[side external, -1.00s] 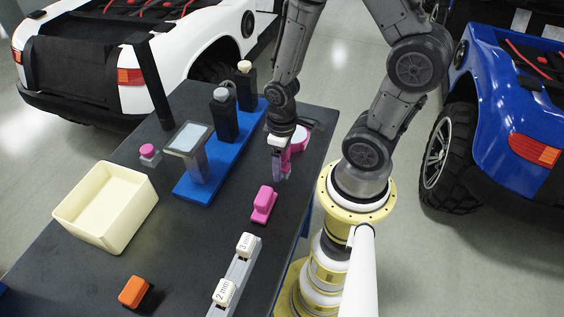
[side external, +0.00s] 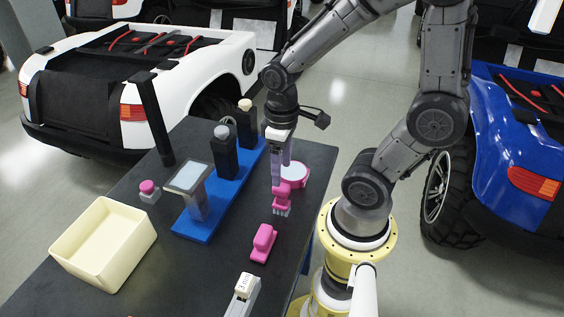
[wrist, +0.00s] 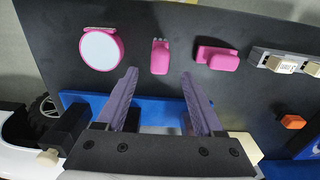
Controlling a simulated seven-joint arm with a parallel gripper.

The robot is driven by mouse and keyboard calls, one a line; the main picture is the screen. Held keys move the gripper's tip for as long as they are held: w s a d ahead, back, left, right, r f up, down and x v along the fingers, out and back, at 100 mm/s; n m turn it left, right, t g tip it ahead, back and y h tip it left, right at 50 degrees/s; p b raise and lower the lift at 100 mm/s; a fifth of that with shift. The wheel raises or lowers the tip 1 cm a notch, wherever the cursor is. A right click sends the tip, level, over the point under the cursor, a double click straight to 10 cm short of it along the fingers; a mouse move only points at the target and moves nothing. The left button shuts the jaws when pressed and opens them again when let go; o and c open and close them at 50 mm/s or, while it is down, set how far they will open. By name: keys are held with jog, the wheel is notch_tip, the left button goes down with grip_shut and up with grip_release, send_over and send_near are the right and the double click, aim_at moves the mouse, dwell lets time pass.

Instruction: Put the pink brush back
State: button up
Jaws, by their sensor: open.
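A small pink piece with pale prongs or bristles at one end, which looks like the brush (side external: 281,201), is on the dark table beside a pink round dish with a white face (side external: 293,173). My gripper (side external: 281,186) is just above it with purple fingers pointing down. In the wrist view my fingers (wrist: 160,73) are spread and empty, with the brush (wrist: 160,56) in line with the gap beyond the tips. The dish (wrist: 101,48) is to its left. A pink block with a raised grip (wrist: 217,58) is to its right, also in the side view (side external: 262,243).
A blue base (side external: 196,224) carries a screen stand and two dark posts. A cream bin (side external: 65,254), a pink button on a grey box (side external: 149,190) and a rail with white blocks (wrist: 258,58) share the table, with an orange block (wrist: 291,121).

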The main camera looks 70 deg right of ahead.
jog(key=s+a+r+t, duration=0.1)
jog(key=a+r+t, duration=0.1)
jog(key=r, duration=0.4)
jog(key=s+a+r+t, duration=0.1)
jog(key=a+r+t, duration=0.1)
jog(key=r, duration=0.5)
jog(key=shift+s+t, duration=0.3)
jog(key=shift+t, duration=0.5)
jog(key=shift+r, duration=0.1)
